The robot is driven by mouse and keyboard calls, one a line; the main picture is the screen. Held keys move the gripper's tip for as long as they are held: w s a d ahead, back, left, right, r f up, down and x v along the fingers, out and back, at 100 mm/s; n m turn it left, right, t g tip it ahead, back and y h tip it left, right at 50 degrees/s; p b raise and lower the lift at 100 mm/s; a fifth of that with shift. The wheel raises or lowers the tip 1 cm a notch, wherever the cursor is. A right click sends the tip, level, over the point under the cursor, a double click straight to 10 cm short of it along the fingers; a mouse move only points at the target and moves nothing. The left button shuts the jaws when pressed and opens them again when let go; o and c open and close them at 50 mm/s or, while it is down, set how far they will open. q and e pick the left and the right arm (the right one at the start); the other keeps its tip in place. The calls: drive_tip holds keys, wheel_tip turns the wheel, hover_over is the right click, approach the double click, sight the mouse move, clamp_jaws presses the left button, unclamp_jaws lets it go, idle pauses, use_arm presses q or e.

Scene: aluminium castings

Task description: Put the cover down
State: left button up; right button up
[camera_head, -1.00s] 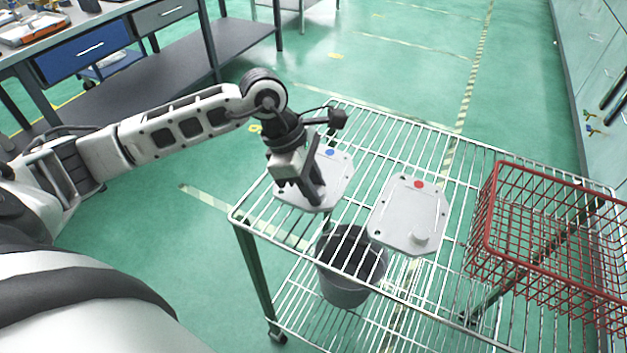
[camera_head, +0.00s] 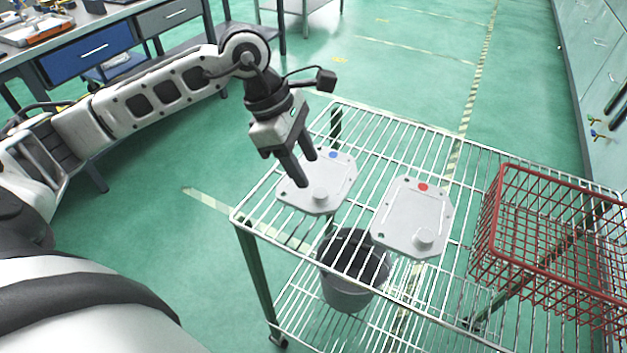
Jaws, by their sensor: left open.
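A grey cover with a blue dot (camera_head: 327,174) lies flat on the left part of the wire rack's top shelf (camera_head: 385,122). It has a round knob near its front edge. A second grey cover with a red dot (camera_head: 408,212) lies flat to its right, apart from it. My left gripper (camera_head: 305,172) is open and empty, above the blue-dot cover, with its fingers pointing down over the cover's left part. The knob shows clear of the fingers. My right gripper is not in view.
A red wire basket (camera_head: 560,184) stands on the rack's right side. A grey bucket (camera_head: 346,290) is on the lower shelf. A workbench with a blue drawer (camera_head: 92,52) stands at the back left. The far part of the top shelf is bare.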

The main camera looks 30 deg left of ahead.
use_arm(q)
drive_tip(key=v, duration=0.5)
drive_tip(key=shift+s+a+r, duration=0.1)
drive_tip(key=shift+a+r, duration=0.05)
drive_tip(key=shift+r, duration=0.2)
